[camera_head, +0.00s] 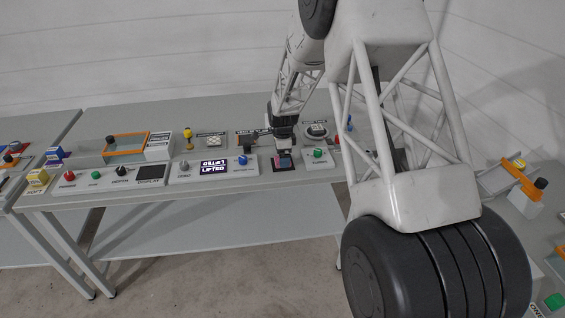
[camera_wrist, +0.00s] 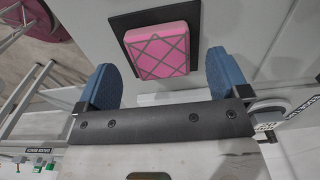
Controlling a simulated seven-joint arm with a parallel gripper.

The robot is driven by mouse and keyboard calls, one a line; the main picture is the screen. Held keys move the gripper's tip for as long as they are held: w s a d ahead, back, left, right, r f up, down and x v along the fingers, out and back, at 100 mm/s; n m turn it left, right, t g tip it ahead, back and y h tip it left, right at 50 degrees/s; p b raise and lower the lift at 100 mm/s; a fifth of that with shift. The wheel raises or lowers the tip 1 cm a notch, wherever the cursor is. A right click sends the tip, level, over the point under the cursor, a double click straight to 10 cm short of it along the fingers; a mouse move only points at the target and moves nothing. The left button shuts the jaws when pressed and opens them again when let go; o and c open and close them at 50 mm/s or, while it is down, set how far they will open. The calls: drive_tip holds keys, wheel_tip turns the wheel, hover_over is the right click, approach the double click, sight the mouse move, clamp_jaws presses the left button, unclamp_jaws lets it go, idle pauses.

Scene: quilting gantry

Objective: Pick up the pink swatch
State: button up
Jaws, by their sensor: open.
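The pink swatch (camera_wrist: 158,52) is a thick square pad with a dark crossed line pattern. It lies on a black square base (camera_wrist: 122,24) on the grey table. In the head view the swatch (camera_head: 284,162) is small, just below my gripper (camera_head: 283,150), and partly covered by it. In the wrist view my gripper (camera_wrist: 162,82) has its two blue fingers wide apart, one on each side of the swatch's near edge. The fingers appear apart from the swatch, with nothing between them.
A panel with a "LIFTED" display (camera_head: 214,168) and a blue knob (camera_head: 242,160) stands left of the swatch. A green button (camera_head: 318,153) is close on the right. An orange-framed unit (camera_head: 126,143) and a yellow knob (camera_head: 188,133) stand further left.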

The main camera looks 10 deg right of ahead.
drive_tip(key=shift+f, duration=1)
drive_tip(key=c, duration=1)
